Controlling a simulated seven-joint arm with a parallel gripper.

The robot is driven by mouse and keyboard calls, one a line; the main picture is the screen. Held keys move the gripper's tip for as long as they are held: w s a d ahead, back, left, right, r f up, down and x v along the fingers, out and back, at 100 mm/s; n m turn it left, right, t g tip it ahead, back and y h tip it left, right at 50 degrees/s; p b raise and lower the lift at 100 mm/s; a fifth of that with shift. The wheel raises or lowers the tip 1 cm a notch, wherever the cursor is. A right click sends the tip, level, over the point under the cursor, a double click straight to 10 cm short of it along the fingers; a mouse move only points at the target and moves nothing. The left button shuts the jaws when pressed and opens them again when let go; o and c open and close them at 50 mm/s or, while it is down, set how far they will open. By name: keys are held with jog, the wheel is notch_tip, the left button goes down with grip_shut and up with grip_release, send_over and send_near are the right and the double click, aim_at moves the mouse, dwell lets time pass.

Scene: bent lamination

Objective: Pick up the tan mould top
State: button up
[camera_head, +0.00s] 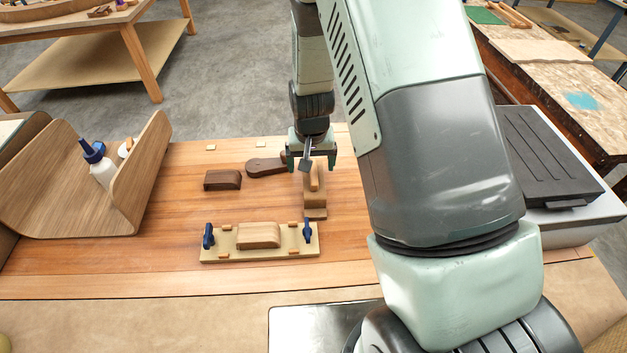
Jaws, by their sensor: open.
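A tan wooden block (316,199) with a raised grip along its top, which looks like the tan mould top, stands on the bench right of centre. My gripper (311,168) points down over the far end of this block, its two fingers open and apart to left and right. I cannot tell whether the fingers touch it or how high they are above it. A lighter rounded wooden block (258,235), which looks like a mould base, sits on a pale board (229,255) with a blue clamp (208,236) at the left and another (307,230) at the right.
A dark brown block (222,180) and a dark, round-ended wooden piece (262,167) lie left of my gripper. A curved wooden shell (75,185) and a blue-capped bottle (101,168) stand at the left. A dark-lidded box (545,155) is at the right. The bench front is clear.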

aim_at(314, 171)
jog(key=f, duration=0.6)
jog(key=shift+w+d, duration=0.35)
jog(key=shift+w, duration=0.05)
jog(key=shift+r, duration=0.1)
jog(key=c, duration=1.4)
